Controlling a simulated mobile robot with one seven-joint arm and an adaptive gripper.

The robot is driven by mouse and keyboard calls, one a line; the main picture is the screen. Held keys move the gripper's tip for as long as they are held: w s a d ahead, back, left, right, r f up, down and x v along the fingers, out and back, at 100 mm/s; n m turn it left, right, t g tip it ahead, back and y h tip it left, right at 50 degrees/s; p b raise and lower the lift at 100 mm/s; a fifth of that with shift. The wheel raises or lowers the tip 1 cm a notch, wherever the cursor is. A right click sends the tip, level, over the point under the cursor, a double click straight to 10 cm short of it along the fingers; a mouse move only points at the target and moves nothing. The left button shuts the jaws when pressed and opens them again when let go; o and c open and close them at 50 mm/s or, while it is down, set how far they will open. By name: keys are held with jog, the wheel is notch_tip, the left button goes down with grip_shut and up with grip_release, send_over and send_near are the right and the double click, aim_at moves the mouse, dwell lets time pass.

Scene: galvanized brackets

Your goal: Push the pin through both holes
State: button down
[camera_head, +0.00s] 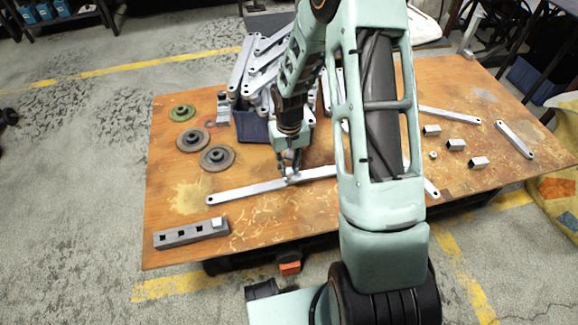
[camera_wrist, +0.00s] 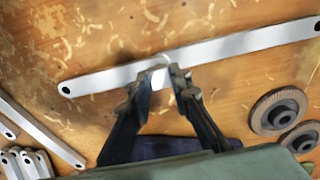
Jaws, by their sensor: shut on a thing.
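My gripper (camera_wrist: 165,78) is shut on a small bright metal piece (camera_wrist: 158,79), mostly hidden between the fingertips; I cannot tell if it is the pin. The fingers are over the middle of a long light metal bar (camera_wrist: 220,48), which has a dark hole near each end. In the head view my gripper (camera_head: 290,173) is at the same bar (camera_head: 245,190), lying across the front of the table. I cannot tell whether the held piece touches the bar. A grey block with square holes (camera_head: 178,237) lies at the front left, with a light metal piece (camera_head: 217,223) at its right end.
A blue bin (camera_head: 254,128) heaped with metal bars stands behind my gripper. Dark round discs (camera_head: 217,157) lie to the left. Several small metal blocks (camera_head: 456,145) and another bar (camera_head: 515,140) lie on the right. The wooden table (camera_head: 280,228) is clear at the front middle.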

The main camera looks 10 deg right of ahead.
jog(key=shift+f+b, duration=0.65)
jog(key=shift+f, duration=0.35)
jog(key=c, duration=1.7)
grip_release()
notch_tip(320, 180, up, 12)
jog(key=shift+r, duration=0.1)
